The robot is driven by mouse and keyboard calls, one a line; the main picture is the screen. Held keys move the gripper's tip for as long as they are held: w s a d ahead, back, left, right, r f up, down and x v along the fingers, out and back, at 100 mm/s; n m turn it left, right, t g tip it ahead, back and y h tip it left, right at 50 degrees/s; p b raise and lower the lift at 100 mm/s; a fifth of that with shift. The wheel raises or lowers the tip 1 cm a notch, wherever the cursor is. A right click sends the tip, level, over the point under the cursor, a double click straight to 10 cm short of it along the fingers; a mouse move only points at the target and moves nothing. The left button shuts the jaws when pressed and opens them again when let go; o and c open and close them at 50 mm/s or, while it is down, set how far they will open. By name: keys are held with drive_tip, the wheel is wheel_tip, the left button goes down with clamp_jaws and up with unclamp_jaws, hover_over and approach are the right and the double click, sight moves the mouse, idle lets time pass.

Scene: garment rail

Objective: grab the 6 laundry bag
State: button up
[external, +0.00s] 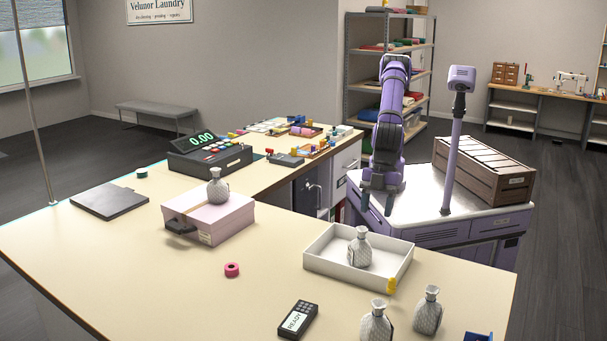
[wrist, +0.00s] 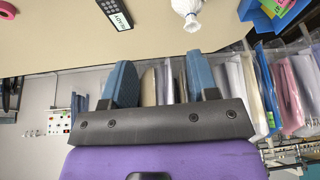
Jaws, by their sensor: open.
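Several grey-white patterned laundry bags with tied necks are in the external view. One bag (external: 217,188) stands on a pink box (external: 222,217), and one bag (external: 359,248) stands in a white tray (external: 322,262). Two more, a bag (external: 376,324) and a bag (external: 428,311), stand at the front right of the counter. No number is readable on any, so I cannot tell which is 6. My gripper (external: 376,208) hangs behind the tray, apart from every bag. In the wrist view my gripper (wrist: 160,65) is open and empty; a white bag (wrist: 187,10) is partly visible at the top.
A card reader (external: 298,319) and pink tape roll (external: 232,270) lie on the counter (external: 130,270). A cash register (external: 210,155) stands further back. A wooden crate (external: 485,167) is at the right. In the wrist view, hanging sleeves (wrist: 240,85) line the area under the counter edge.

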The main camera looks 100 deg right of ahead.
drive_tip(key=n, duration=0.2)
approach(432, 290)
drive_tip(key=f, duration=0.1)
drive_tip(key=shift+g, duration=0.3)
drive_tip(key=x, duration=1.1)
drive_tip(key=shift+w+a, duration=0.2)
drive_tip(key=shift+w, duration=0.05)
drive_tip(key=shift+r, duration=0.1)
clamp_jaws()
